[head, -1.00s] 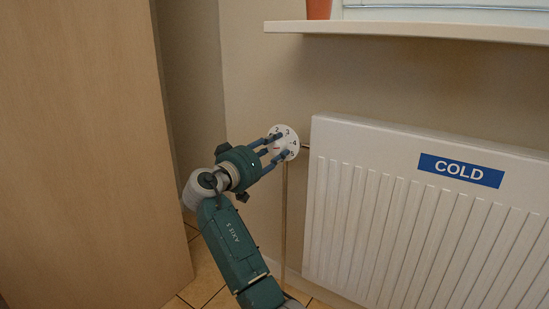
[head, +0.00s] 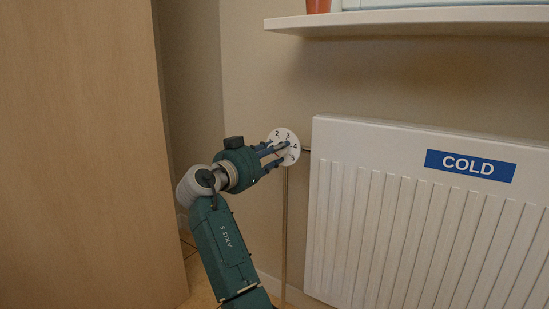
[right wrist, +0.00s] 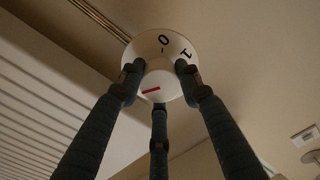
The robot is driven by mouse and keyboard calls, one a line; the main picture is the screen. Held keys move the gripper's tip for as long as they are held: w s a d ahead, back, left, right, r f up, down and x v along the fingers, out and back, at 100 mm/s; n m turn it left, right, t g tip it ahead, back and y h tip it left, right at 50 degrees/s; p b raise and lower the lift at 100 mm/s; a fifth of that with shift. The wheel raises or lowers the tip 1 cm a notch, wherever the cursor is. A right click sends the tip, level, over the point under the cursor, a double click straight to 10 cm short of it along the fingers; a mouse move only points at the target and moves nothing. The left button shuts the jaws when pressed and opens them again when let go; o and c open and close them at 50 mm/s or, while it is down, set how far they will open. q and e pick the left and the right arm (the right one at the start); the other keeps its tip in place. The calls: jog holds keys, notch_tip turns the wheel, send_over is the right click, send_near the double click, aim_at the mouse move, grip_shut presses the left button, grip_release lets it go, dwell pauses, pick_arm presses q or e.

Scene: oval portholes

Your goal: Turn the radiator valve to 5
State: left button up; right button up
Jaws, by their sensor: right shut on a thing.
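The radiator valve is a white round dial (head: 281,131) on a pipe left of the radiator. In the right wrist view the dial (right wrist: 146,45) shows 0 and 1, and a red mark (right wrist: 150,91) is on the white knob, on the side away from 0 and 1. The number it points at is hidden. My right gripper (head: 281,152) has its three dark fingers shut around the knob; they also show in the right wrist view (right wrist: 158,80). My left gripper is out of view.
The white radiator (head: 420,220) with a blue COLD sign (head: 470,166) stands right of the valve. A windowsill (head: 400,20) with an orange pot (head: 318,6) is above. A tall wooden panel (head: 80,150) is at the left.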

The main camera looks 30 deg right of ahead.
jog(key=shift+m, duration=0.5)
jog(key=o, duration=1.2)
jog(key=shift+c, duration=0.2)
jog(key=v, duration=1.2)
jog(key=shift+f, duration=0.1)
